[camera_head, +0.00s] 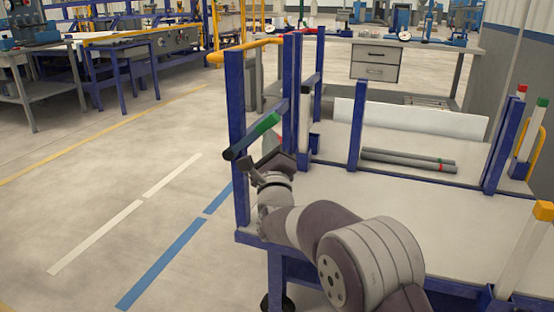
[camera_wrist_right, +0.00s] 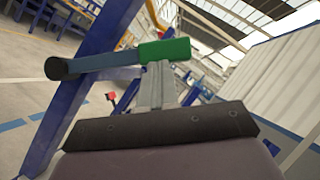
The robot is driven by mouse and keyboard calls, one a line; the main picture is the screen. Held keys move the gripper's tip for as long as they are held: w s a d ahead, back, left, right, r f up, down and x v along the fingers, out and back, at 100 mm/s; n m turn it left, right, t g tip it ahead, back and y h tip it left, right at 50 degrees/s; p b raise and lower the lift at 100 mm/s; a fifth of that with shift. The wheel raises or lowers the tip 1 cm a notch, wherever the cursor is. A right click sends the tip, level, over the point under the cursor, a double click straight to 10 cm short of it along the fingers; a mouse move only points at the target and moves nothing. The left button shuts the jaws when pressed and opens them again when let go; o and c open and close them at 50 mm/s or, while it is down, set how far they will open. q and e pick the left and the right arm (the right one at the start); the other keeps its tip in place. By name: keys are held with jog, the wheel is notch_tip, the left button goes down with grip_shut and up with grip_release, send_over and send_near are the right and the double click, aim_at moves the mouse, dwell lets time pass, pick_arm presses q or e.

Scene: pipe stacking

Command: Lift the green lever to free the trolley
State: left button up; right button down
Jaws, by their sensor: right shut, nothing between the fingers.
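The green lever (camera_head: 266,123) is a blue bar with a green sleeve and a dark round end, slanting across the trolley's left posts. In the right wrist view the green sleeve (camera_wrist_right: 166,49) lies across the tips of my fingers. My right gripper (camera_head: 270,143) is shut and empty, just below the green sleeve. Its fingers (camera_wrist_right: 156,85) point up at the sleeve; I cannot tell whether they touch it. The trolley has blue posts (camera_head: 237,130) and a pale deck (camera_head: 400,205). My left gripper is not in view.
Grey pipes (camera_head: 408,160) lie on the trolley deck. Upright posts with coloured tops (camera_head: 536,130) stand on the right. A workbench with drawers (camera_head: 376,62) is behind. The floor (camera_head: 120,180) on the left is clear, with painted lines.

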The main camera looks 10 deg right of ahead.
aim_at(261, 124)
jog(key=r+n+p, duration=0.1)
jog(key=w+a+r+n+y+p, duration=0.1)
jog(key=a+r+n+g+y+p, duration=0.1)
jog(key=n, duration=0.1)
jog(key=shift+w+r, duration=0.15)
jog(key=shift+r, duration=0.25)
jog(key=shift+w+a+r+n+g+y+p, duration=0.3)
jog(key=shift+w+a+r+n+g+p, duration=0.1)
jog(key=shift+w+a+r+n+p, duration=0.35)
jog(key=shift+s+a+f, duration=0.1)
jog(key=shift+a, duration=0.05)
